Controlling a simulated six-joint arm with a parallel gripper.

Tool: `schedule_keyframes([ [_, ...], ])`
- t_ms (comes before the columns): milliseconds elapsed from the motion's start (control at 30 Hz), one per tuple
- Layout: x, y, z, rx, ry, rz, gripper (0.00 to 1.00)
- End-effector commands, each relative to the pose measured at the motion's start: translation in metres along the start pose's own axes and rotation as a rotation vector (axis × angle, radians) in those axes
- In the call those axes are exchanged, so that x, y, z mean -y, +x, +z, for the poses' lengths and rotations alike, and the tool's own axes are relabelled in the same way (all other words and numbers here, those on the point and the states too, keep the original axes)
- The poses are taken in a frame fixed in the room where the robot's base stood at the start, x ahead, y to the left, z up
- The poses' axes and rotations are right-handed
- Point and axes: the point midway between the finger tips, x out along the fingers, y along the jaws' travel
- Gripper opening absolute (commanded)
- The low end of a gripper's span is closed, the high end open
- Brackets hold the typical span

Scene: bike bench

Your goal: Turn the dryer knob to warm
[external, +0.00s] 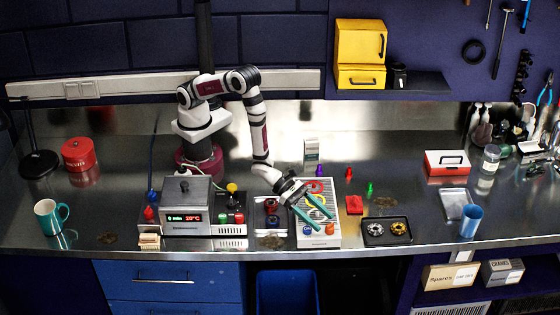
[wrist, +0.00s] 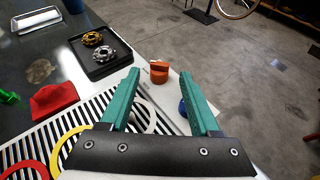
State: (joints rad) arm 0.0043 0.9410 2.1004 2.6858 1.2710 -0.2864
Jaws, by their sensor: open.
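The dryer appears to be the white slotted unit (external: 325,240) at the bench's front middle, with red, yellow and white rings on its grille. An orange knob (external: 329,229) sits at its front right; it also shows in the wrist view (wrist: 159,73), between and beyond my fingertips. A blue knob or button (external: 307,230) is at the front left, partly hidden by the right finger in the wrist view. My gripper (external: 323,222) is open and empty, its teal fingers pointing down toward the orange knob. I cannot tell whether they touch it. The knob's setting is unreadable.
A black tray with gold and silver cogs (external: 386,231) and a red cloth (external: 354,205) lie right of the dryer. Small red and green pieces (external: 370,188) stand behind. The bench's front edge is close.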

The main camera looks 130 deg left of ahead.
Motion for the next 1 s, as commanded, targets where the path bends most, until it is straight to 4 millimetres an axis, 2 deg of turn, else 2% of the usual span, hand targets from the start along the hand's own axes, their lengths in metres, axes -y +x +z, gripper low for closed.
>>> schedule_keyframes([
  [200, 0.0, -0.056, 0.0, -0.002, 0.0, -0.001, 0.63],
  [300, 0.001, -0.076, 0.0, -0.001, 0.001, -0.001, 0.63],
  [433, 0.0, -0.089, 0.0, 0.0, 0.0, 0.0, 0.63],
  [767, 0.0, -0.089, 0.003, 0.009, 0.004, 0.011, 0.63],
  [833, 0.0, -0.076, 0.016, 0.05, 0.018, 0.081, 0.63],
  [900, 0.004, -0.057, 0.04, 0.116, 0.023, 0.219, 0.63],
  [1000, 0.024, -0.047, 0.063, 0.163, -0.039, 0.447, 0.63],
])
